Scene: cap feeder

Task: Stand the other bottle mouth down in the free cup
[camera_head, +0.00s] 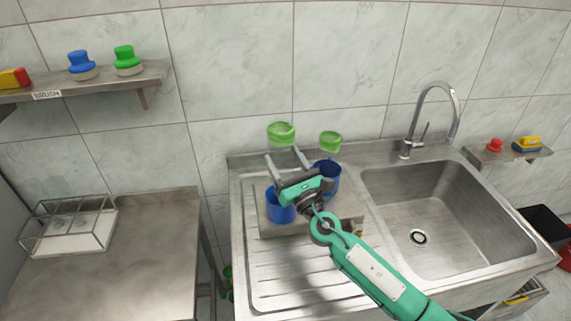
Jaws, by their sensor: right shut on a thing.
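My right gripper (282,156) reaches from the lower right over a grey block (272,231) on the drainboard. Its fingers are around the bottle (281,133), whose green end is up and whose body hardly shows against the wall. The bottle is above the left blue cup (279,208); the gripper hides its lower part, so I cannot tell if its mouth is inside. Another bottle (330,141) appears upright, green end up, over the right blue cup (328,178); its lower part is hard to see. My left gripper is out of view.
The sink (440,215) with a curved tap (436,100) is on the right. A wire rack (68,228) stands on the left table (120,285). A wall shelf (110,82) holds brushes. The ribbed drainboard (290,280) in front is clear apart from my arm.

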